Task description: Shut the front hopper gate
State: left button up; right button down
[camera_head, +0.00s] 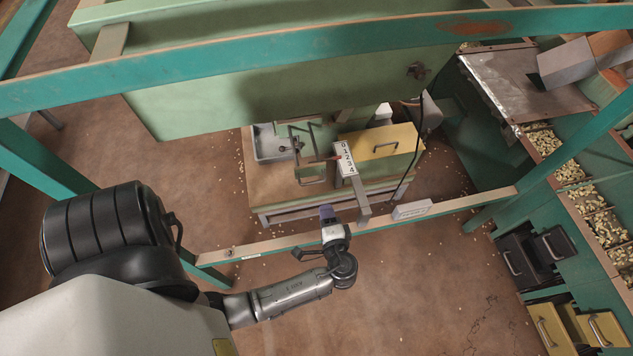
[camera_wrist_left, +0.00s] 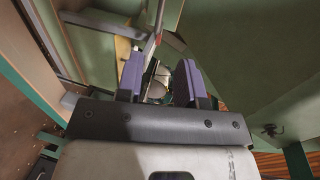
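The green hopper (camera_head: 290,90) hangs across the upper middle of the head view. Below it is a white scale plate (camera_head: 345,160) numbered 0 to 4, with a red pointer (camera_head: 324,159) by its upper end. A grey loop-shaped handle (camera_head: 307,155) shows left of the scale; it looks like part of the gate. My left gripper (camera_head: 328,213) is below the scale, near the teal rail. In the left wrist view its purple fingers (camera_wrist_left: 159,82) are apart. A thin grey bar with a red part (camera_wrist_left: 157,39) lies beyond them; contact is unclear. My right gripper is out of view.
A teal and tan rail (camera_head: 270,246) crosses in front of the hopper. A low table (camera_head: 275,188) below carries a grey tray (camera_head: 270,148) and a yellow box (camera_head: 385,146). Bins of nuts (camera_head: 585,200) and drawers stand right. Floor at lower right is mostly clear.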

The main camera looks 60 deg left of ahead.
aim_at(316, 182)
pick_arm(q)
jog(key=shift+b+x, duration=2.15)
jog(key=shift+x, duration=4.35)
grip_shut()
